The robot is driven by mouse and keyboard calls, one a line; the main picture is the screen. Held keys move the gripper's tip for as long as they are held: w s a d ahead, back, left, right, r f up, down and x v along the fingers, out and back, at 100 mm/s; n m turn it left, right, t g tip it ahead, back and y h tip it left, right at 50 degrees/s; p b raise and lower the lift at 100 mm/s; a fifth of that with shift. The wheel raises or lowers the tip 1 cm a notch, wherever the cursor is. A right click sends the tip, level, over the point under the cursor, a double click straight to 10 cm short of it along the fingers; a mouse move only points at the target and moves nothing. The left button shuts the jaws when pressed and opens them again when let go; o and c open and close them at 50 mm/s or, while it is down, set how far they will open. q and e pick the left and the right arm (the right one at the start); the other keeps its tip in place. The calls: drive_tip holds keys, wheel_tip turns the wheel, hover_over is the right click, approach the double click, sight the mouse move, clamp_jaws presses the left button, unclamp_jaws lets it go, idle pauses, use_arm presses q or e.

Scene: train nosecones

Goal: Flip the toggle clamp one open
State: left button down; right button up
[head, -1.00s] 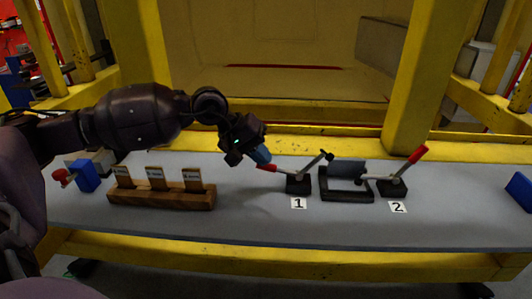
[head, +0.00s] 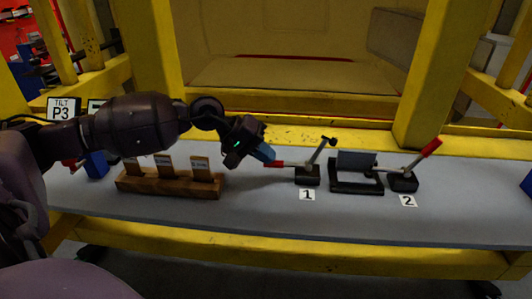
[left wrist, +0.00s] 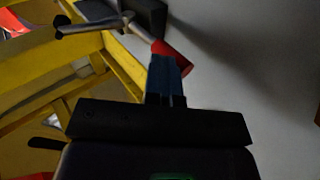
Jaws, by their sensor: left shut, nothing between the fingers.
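Toggle clamp one (head: 307,178), behind the "1" label, has its red handle (head: 279,164) lying low to the left and its dark-tipped bar (head: 323,148) raised steeply. My left gripper (head: 266,153) is shut and empty, its blue fingertips right above the red handle's outer end. In the left wrist view the blue fingers (left wrist: 166,78) overlap the red handle (left wrist: 173,57); contact cannot be told for certain. The clamp bar (left wrist: 92,27) also shows there. My right gripper is not in view.
A black fixture (head: 356,187) stands right of clamp one. Toggle clamp two (head: 403,183) has its red handle up. A wooden block (head: 170,185) with upright tags stands left on the grey table (head: 260,215). A yellow frame post (head: 430,80) rises behind.

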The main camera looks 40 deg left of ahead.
use_arm(q)
drive_tip(key=shift+s+f, duration=0.1)
drive_tip(key=shift+f, duration=0.15)
drive_tip(key=shift+r, duration=0.55)
drive_tip(key=d+r+p+v, duration=0.1)
drive_tip(key=p+v, duration=0.2)
drive_tip(key=v, duration=0.9)
drive_tip(key=shift+r+p, duration=0.2)
drive_tip(key=shift+p, duration=0.1)
drive_tip(key=shift+d, duration=0.15)
